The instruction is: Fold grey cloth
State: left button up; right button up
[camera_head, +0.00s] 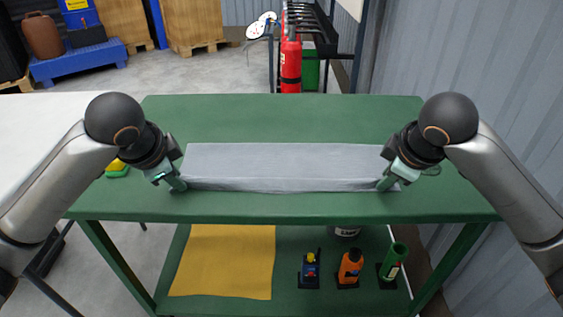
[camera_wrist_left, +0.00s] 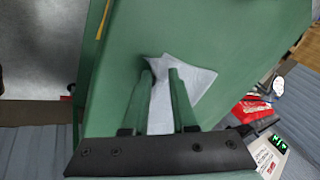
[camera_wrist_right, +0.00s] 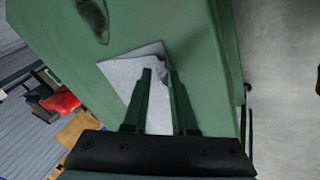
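The grey cloth (camera_head: 275,160) lies across the green table (camera_head: 285,118) as a wide, short strip, with a crease along its front edge. My left gripper (camera_head: 178,186) is at its front left corner, pointing down. My right gripper (camera_head: 384,184) is at its front right corner. In the left wrist view the cloth (camera_wrist_left: 200,82) shows beyond and between the fingers of the left gripper (camera_wrist_left: 160,74), which stand apart. In the right wrist view the cloth (camera_wrist_right: 122,72) also shows between the separated fingers of the right gripper (camera_wrist_right: 158,72). The fingertip contact is not clear.
A yellow-green object (camera_head: 117,169) lies by the left arm. The table behind the cloth is clear.

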pick_arm(q)
jog(key=o, duration=0.4)
pick_arm(e)
jog(key=o, duration=0.4)
pick_arm(q)
jog(key=v, duration=0.5)
jog(key=s+v, duration=0.1)
jog(key=v, duration=0.4)
jog(key=shift+s+r, duration=0.15)
pick_arm(e)
jog(key=v, duration=0.5)
jog(key=s+v, duration=0.1)
jog(key=v, duration=0.4)
jog(key=shift+s+r, duration=0.15)
